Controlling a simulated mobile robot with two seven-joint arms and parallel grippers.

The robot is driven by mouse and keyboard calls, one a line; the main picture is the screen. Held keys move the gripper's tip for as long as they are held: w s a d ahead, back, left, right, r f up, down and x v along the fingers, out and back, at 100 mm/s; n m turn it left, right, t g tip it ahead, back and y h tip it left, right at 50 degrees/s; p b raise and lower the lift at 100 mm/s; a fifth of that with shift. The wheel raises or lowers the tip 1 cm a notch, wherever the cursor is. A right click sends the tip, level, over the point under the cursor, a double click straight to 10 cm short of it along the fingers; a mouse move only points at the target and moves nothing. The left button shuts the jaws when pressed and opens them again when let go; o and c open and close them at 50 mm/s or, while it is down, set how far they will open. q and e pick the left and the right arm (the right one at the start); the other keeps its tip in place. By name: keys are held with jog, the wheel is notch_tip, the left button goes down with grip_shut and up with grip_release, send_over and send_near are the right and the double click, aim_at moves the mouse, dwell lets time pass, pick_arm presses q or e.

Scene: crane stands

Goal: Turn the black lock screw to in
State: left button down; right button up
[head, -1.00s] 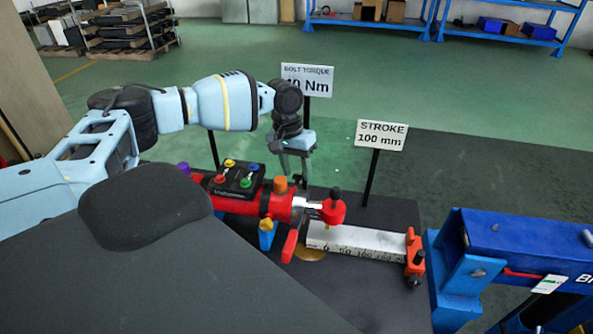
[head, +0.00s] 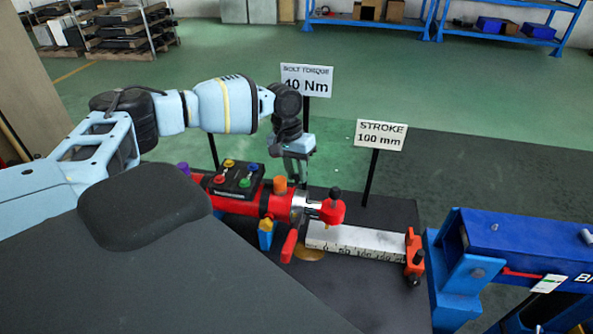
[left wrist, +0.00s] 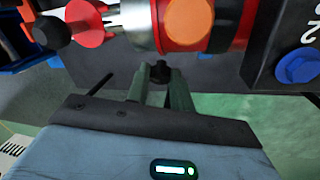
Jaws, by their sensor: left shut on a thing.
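The black lock screw (left wrist: 160,71) shows in the left wrist view, on the underside of the red cylinder with a silver collar as that picture lies. My left gripper (left wrist: 159,86) has its two grey-green fingers on either side of the screw, shut on it. In the head view my left gripper (head: 299,178) reaches down behind the red cylinder (head: 277,203), and the screw is hidden there. Which way the screw is set cannot be read. My right gripper is in neither view.
A white scale bar (head: 355,240) runs right from the cylinder to an orange end piece (head: 413,255). Signs reading 40 Nm (head: 306,80) and STROKE 100 mm (head: 381,135) stand behind. A blue beam (head: 520,245) is at right.

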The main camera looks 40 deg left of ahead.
pick_arm(q)
jog(key=shift+a+f+m+h, duration=0.1)
jog(key=shift+f+m+h, duration=0.1)
jog(key=shift+m+h, duration=0.55)
jog(key=m+h+b, duration=0.1)
jog(key=m, duration=0.2)
jog(key=shift+a, duration=0.1)
jog(key=shift+a+m+g+h+b, duration=0.1)
jog(key=shift+m+g+h+b, duration=0.5)
jog(key=shift+m, duration=1.15)
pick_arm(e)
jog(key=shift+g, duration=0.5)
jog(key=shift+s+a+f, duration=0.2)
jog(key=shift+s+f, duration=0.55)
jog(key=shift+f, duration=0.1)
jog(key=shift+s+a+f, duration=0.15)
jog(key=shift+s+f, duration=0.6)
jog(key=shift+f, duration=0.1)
pick_arm(q)
jog(key=shift+h, duration=0.25)
jog(key=shift+r, duration=0.1)
jog(key=c, duration=1.2)
grip_release()
jog(key=shift+c, duration=0.2)
jog(key=shift+o, duration=0.2)
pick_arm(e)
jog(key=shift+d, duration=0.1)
